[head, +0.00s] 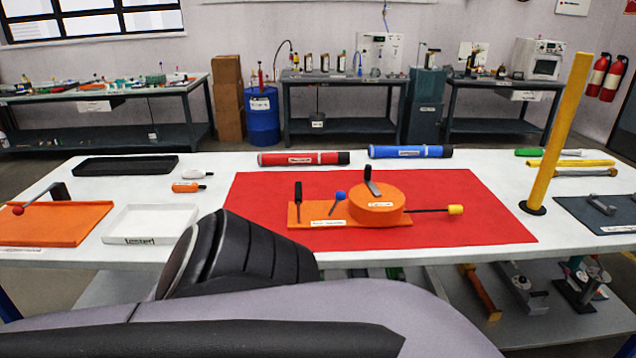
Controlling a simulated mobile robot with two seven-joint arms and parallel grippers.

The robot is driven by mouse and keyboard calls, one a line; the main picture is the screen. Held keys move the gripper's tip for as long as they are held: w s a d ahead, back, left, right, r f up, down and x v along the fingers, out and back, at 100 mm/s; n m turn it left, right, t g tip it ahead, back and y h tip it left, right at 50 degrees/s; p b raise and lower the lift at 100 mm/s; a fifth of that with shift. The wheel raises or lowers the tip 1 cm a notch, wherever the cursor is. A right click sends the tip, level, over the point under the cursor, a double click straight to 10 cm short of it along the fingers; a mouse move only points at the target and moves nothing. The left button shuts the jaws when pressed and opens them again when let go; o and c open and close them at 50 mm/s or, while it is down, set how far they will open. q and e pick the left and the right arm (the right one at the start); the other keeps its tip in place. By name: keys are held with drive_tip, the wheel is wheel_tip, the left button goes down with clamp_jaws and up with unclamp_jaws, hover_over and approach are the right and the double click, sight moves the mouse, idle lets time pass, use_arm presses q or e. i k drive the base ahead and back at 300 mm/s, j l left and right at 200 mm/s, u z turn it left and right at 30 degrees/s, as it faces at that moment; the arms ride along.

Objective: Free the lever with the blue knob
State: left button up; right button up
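The lever with the blue knob (340,195) is a short, thin rod that leans to the upper right. It stands on an orange base plate (312,219) on the red mat (262,200). Right of it is a round orange housing (376,207) with a black, tilted handle (371,182) on top. A black upright lever (298,192) stands at the plate's left end. A rod with a yellow knob (455,210) sticks out to the right. One of my arm's links fills the foreground; neither gripper shows.
Red (300,158) and blue (408,152) tubes lie behind the mat. A tall yellow post (564,130) stands at the right. A white tray (150,224), a black tray (126,166) and an orange tray (55,224) are at the left. The mat's right part is clear.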

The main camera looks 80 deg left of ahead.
sight(340, 196)
drive_tip(key=u, duration=2.35)
